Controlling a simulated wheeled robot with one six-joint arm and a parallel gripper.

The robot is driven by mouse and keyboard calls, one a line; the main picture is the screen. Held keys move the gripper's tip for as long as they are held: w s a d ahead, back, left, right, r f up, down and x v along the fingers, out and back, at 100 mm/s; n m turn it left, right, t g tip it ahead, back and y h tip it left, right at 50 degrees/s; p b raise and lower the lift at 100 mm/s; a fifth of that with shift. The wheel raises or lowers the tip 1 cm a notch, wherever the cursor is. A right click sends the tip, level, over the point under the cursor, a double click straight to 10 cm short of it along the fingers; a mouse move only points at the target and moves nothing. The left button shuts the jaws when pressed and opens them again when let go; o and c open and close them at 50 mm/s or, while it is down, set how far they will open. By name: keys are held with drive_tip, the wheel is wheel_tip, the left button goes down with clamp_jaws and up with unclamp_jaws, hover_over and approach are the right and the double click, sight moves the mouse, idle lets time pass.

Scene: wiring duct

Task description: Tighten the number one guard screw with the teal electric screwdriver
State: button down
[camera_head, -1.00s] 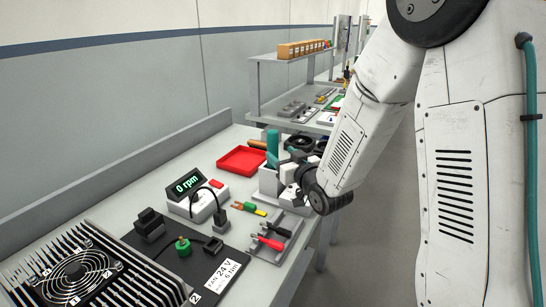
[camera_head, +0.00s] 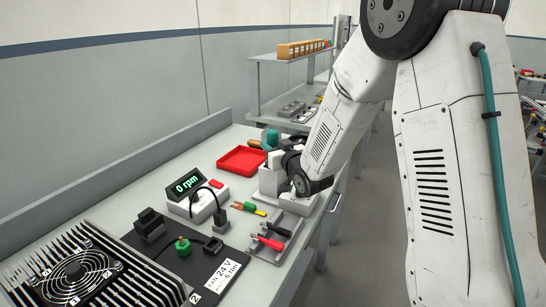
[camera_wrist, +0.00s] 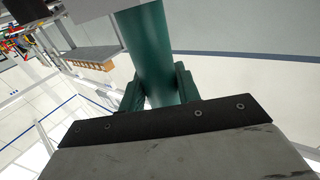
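The teal screwdriver (camera_wrist: 155,50) fills the top middle of the wrist view as a thick upright cylinder. It lies between the two fingers of my gripper (camera_wrist: 158,92), which show no clear gap on either side; I cannot tell whether they press on it. In the head view, the teal body (camera_head: 272,137) shows above the grey holder (camera_head: 268,182), and my gripper (camera_head: 280,160) is at that holder, partly hidden by my wrist. The guarded fan unit (camera_head: 78,277) is at the lower left, with small number labels at its corners. Its screws are too small to make out.
A 0 rpm display (camera_head: 187,184) on a white box stands on the bench, with a red tray (camera_head: 242,160) behind. A black plate (camera_head: 215,262) carries connectors and a green knob. A shelf (camera_head: 290,60) stands behind.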

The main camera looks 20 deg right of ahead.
drive_tip(key=shift+r, duration=0.15)
wheel_tip(320, 180, up, 18)
idle(0.7)
wheel_tip(320, 180, up, 11)
drive_tip(key=shift+r, duration=0.15)
idle(1.1)
